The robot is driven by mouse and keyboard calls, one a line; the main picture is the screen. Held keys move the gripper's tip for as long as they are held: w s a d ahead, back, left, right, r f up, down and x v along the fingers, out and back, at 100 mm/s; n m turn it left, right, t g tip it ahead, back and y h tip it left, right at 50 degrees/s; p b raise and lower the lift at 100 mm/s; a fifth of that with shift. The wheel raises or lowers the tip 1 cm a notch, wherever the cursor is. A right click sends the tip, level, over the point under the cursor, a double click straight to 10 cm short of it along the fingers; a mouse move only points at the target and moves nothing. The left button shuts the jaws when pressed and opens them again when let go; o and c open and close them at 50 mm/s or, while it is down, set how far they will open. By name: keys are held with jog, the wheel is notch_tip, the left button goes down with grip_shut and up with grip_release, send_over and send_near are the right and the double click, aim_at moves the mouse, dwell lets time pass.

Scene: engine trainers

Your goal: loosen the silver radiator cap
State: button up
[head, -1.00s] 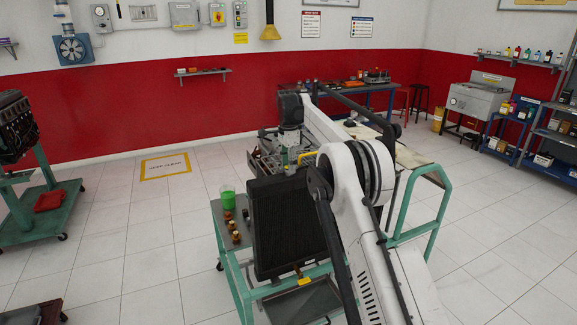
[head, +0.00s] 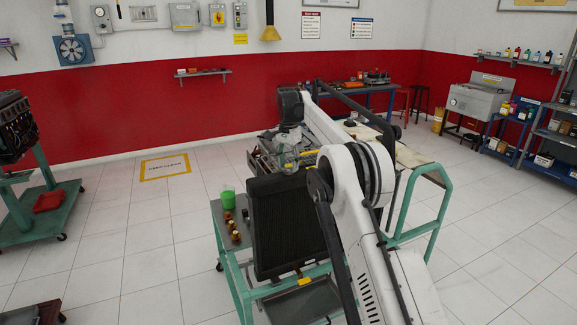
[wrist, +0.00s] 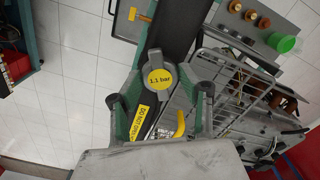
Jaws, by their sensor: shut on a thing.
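The silver radiator cap (wrist: 158,75), a grey-rimmed cap with a round yellow "1.1 bar" label, sits at the top edge of the black radiator (wrist: 180,30) in the wrist view. My gripper (wrist: 161,84) is shut on the cap, with one finger on each side of it. In the head view my gripper (head: 289,155) is behind the top of the radiator (head: 280,225), and the cap cannot be made out there. A yellow "DO NOT OPEN" label (wrist: 139,122) shows below the cap in the wrist view, between the fingers.
The radiator stands on a green-framed stand. Several orange-brown caps (head: 234,232) and a green cup (head: 228,198) are on its grey side shelf (head: 218,215). A wire guard (wrist: 225,80) lies close to the right finger.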

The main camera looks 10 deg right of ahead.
jog(key=n, duration=0.6)
jog(key=shift+n+b, duration=0.3)
jog(key=n, duration=0.5)
jog(key=shift+n, duration=0.3)
jog(key=o, duration=1.2)
jog(key=shift+c, duration=0.2)
